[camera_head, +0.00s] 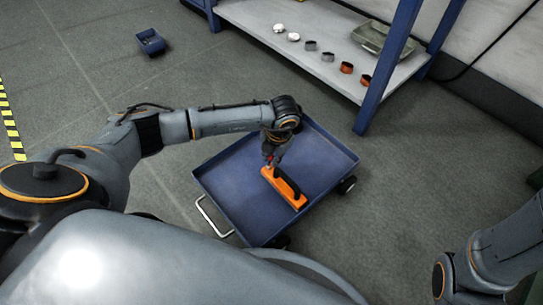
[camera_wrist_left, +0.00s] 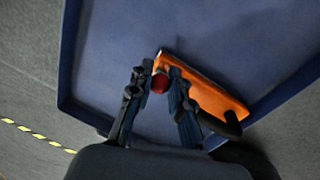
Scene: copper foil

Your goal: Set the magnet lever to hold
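The magnet is an orange bar with a black handle (camera_head: 284,187) lying in the blue cart. A red knob (camera_wrist_left: 160,82), which looks like the end of its lever, is at one end of the orange bar (camera_wrist_left: 205,90). My left gripper (camera_head: 270,158) is above that end of the magnet. In the left wrist view its two fingers (camera_wrist_left: 157,88) stand on either side of the red knob, with a gap between them; contact cannot be made out. My right arm (camera_head: 495,250) is at the lower right, and its gripper is out of the picture.
The blue cart (camera_head: 325,150) has a low rim, wheels and a silver handle (camera_head: 212,215). A shelf (camera_head: 300,18) with blue posts holds several small pieces and a grey-green tray (camera_head: 378,40). A small blue bin (camera_head: 150,42) sits on the open floor.

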